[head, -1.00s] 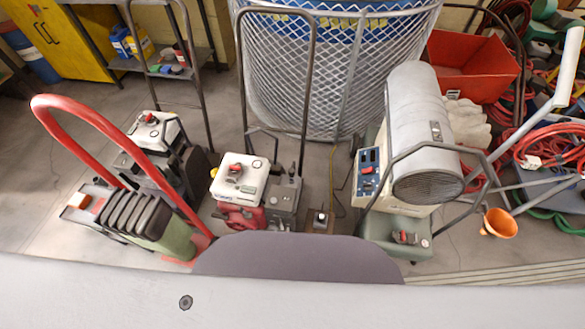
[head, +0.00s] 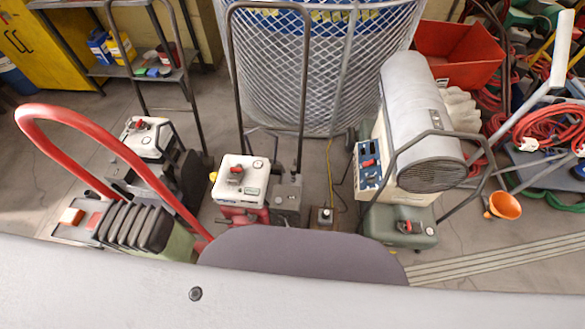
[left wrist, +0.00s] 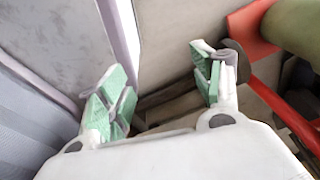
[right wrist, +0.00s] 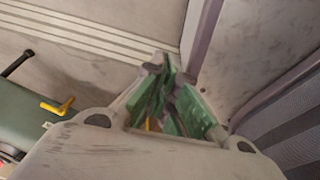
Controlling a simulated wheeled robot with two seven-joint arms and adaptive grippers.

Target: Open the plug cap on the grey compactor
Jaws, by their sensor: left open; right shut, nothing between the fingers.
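A dark grey machine with a white tank top (head: 148,137) and a red cap (head: 140,125) stands at the left behind a red hoop handle. A second machine, with a white tank (head: 241,179), red cap (head: 236,173) and red lower body, stands at the centre beside a grey block (head: 287,193). I cannot tell for certain which is the grey compactor. No plug cap shows clearly. My left gripper (left wrist: 163,92) is open and empty, with green pads. My right gripper (right wrist: 172,105) is shut and empty. Neither gripper shows in the head view.
The red hoop handle (head: 100,125) rises at the front left. A grey cylindrical heater (head: 420,110) stands right of centre, with a green tank (head: 400,228) before it. A wire mesh bin (head: 320,80) blocks the back. An orange funnel (head: 504,205) lies at the right.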

